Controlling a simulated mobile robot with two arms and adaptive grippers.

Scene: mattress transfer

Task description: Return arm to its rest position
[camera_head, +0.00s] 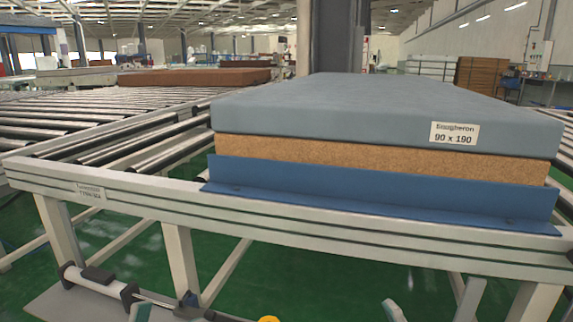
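Only small cut-off pale and teal parts, which may be mine, show at the bottom edge. A grey-blue mattress (360,105) lies flat on a brown, cork-like layer (370,160) on the roller conveyor. The mattress has a white label reading "90 x 190" at its near right corner. A blue angled stop plate (380,195) stands along the near end of the stack, on the conveyor's front beam. No arm reaches the mattress or the conveyor in this view.
The conveyor's pale front beam (250,210) spans the view, with legs and a lower bar beneath. Bare rollers (110,135) lie left of the stack. A brown slab (195,77) lies farther back. Green floor (330,285) shows below the beam. Brown stacked boards (487,74) stand far right.

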